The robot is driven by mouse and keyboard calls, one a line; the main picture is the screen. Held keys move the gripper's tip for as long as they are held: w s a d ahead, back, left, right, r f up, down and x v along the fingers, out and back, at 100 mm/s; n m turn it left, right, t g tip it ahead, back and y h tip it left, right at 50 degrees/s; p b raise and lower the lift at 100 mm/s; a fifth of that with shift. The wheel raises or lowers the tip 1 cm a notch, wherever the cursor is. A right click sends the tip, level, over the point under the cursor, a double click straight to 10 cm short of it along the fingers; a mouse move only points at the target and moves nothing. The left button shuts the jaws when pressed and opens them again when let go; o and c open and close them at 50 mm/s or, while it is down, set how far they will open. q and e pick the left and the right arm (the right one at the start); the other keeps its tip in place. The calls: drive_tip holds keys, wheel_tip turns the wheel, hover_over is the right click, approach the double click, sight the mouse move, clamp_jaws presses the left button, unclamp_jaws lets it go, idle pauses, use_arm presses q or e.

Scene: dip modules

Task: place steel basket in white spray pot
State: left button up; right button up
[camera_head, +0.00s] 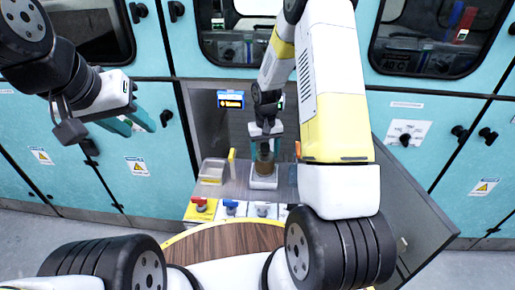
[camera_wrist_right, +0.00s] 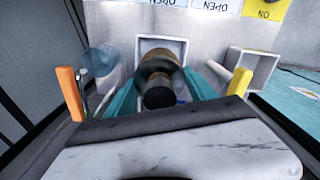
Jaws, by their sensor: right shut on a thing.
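My right gripper (camera_head: 264,143) reaches down into the open cabinet bay. Its teal fingers are shut on a brownish, round piece with a dark top, which I take to be the steel basket (camera_head: 264,166). The basket also shows between the fingers in the right wrist view (camera_wrist_right: 160,76). A white square holder, likely the white spray pot (camera_head: 263,182), is directly below it; its rim shows around the basket in the wrist view (camera_wrist_right: 178,45). Whether the basket touches its bottom is hidden. My left gripper (camera_head: 132,123) is open and empty at the left.
A pale box (camera_head: 213,171) stands left of the pot. A red-handled valve (camera_head: 200,205) and a blue-handled valve (camera_head: 230,207) are in front. Teal cabinets surround the bay.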

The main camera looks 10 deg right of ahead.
drive_tip(key=shift+f, duration=2.1)
drive_tip(key=o, duration=1.6)
drive_tip(key=shift+f, duration=0.15)
wheel_tip(320, 180, up, 12)
drive_tip(key=shift+f, duration=0.1)
wheel_tip(320, 180, up, 10)
drive_tip(key=t, duration=0.2)
hover_over(265, 162)
drive_tip(key=s+r+t, duration=0.1)
drive_tip(key=s+r, duration=0.4)
drive_tip(key=s, duration=0.2)
drive_tip(key=s+a+r+t+y, duration=0.1)
drive_tip(key=s+r, duration=0.4)
drive_tip(key=s, duration=0.2)
drive_tip(key=s+r+t+y, duration=0.1)
drive_tip(key=s+r+t, duration=0.1)
drive_tip(key=s+r, duration=0.3)
drive_tip(key=shift+s+a+r, duration=0.15)
drive_tip(key=shift+s, duration=0.3)
drive_tip(key=shift+s+a+r, duration=0.1)
drive_tip(key=shift+s, duration=0.35)
